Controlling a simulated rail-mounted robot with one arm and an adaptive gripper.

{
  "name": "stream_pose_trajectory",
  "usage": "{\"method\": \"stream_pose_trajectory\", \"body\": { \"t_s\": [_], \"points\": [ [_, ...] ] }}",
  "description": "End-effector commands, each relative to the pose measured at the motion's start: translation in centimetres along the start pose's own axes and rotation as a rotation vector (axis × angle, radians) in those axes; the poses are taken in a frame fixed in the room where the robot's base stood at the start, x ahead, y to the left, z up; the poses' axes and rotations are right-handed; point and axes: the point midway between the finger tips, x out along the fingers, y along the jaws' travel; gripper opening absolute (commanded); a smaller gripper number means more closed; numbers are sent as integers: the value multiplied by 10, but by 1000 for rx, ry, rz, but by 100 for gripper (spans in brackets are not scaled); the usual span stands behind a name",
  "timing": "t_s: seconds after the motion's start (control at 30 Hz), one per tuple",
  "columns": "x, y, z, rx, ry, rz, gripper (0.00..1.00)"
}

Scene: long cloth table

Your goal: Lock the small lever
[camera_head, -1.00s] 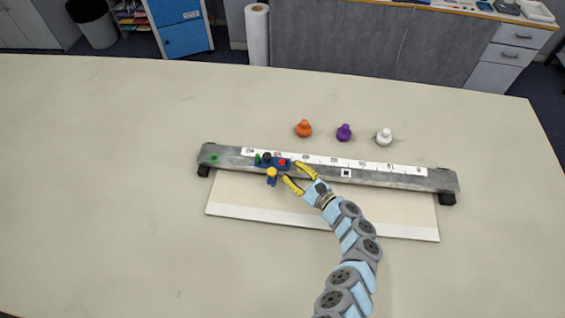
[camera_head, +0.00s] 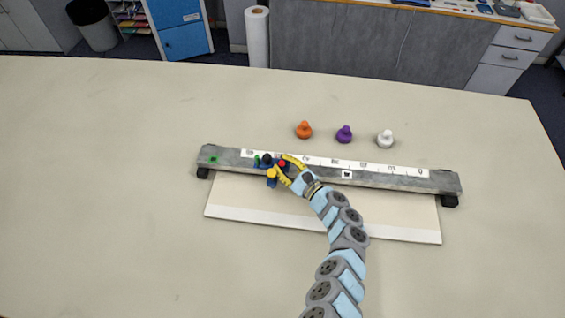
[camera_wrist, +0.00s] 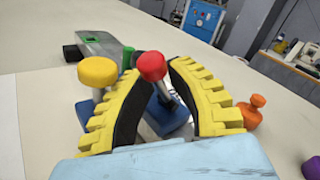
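The blue slider block (camera_head: 257,163) sits toward the left end of the grey rail. It carries a lever with a red knob (camera_head: 282,163), a lever with a yellow knob (camera_head: 271,174) and a black knob (camera_head: 266,158). The frames do not name which lever is the small one. My gripper (camera_head: 279,164) has its yellow fingers apart, one on each side of the red knob. In the wrist view the red knob (camera_wrist: 152,66) stands between the fingertips on a tilted metal stem, and the yellow knob (camera_wrist: 97,72) is outside the left finger. Firm contact cannot be told.
The grey rail (camera_head: 400,178) with a white scale lies across a pale board (camera_head: 260,212). Orange (camera_head: 304,131), purple (camera_head: 344,134) and white (camera_head: 385,139) knobbed pieces stand behind it. The table around is clear.

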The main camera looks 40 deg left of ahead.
Motion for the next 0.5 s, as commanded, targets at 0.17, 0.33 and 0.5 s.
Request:
{"method": "stream_pose_trajectory", "body": {
  "t_s": [0.17, 0.33, 0.5],
  "points": [
    [0, 0, 0, 0, 0, 0, 0],
    [0, 0, 0, 0, 0, 0, 0],
    [0, -1, 1, 11, 9, 4, 0]
  ]
}}
